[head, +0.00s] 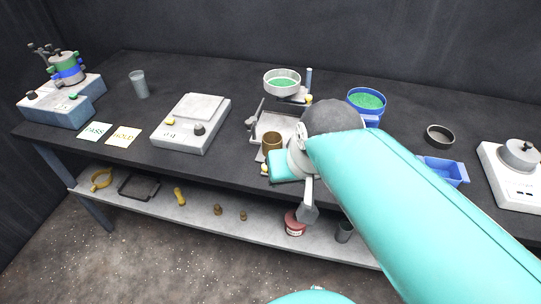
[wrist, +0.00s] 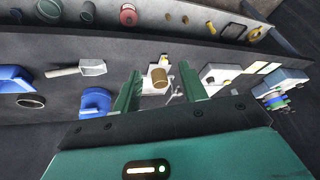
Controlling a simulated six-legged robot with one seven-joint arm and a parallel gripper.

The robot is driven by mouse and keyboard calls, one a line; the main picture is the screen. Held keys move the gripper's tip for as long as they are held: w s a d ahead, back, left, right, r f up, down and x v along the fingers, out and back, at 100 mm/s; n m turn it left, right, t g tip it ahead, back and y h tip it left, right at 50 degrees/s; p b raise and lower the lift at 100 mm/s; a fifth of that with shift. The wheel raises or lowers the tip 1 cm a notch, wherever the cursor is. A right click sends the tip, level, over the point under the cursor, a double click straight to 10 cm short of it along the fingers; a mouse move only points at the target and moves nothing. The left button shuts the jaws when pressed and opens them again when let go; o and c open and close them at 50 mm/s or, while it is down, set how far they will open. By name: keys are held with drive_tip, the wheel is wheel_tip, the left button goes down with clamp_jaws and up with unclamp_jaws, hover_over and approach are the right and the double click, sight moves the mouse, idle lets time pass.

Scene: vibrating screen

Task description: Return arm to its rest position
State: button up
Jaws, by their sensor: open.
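My arm reaches in from the lower right in the head view, its wrist low over the front middle of the table. My gripper (wrist: 159,72) shows in the wrist view with its two green fingers spread apart. I see nothing held between them. A brown cup (wrist: 162,82) shows beyond the fingers in the gap. In the head view the cup (head: 271,145) stands just left of my wrist, by a small stand. In the head view the fingertips are not clear.
A sieve with green grains (head: 282,82) sits on the stand, with a blue container (head: 368,101) to its right. A blue tray (head: 445,170) and a dark ring (head: 440,136) lie right of my arm. A white scale (head: 192,123) is left. A lower shelf (head: 150,205) holds small items.

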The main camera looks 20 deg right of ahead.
drive_tip(key=shift+s+a+n+t, duration=0.3)
drive_tip(key=shift+s+a+n, duration=0.35)
drive_tip(key=shift+a+n, duration=0.25)
idle(0.6)
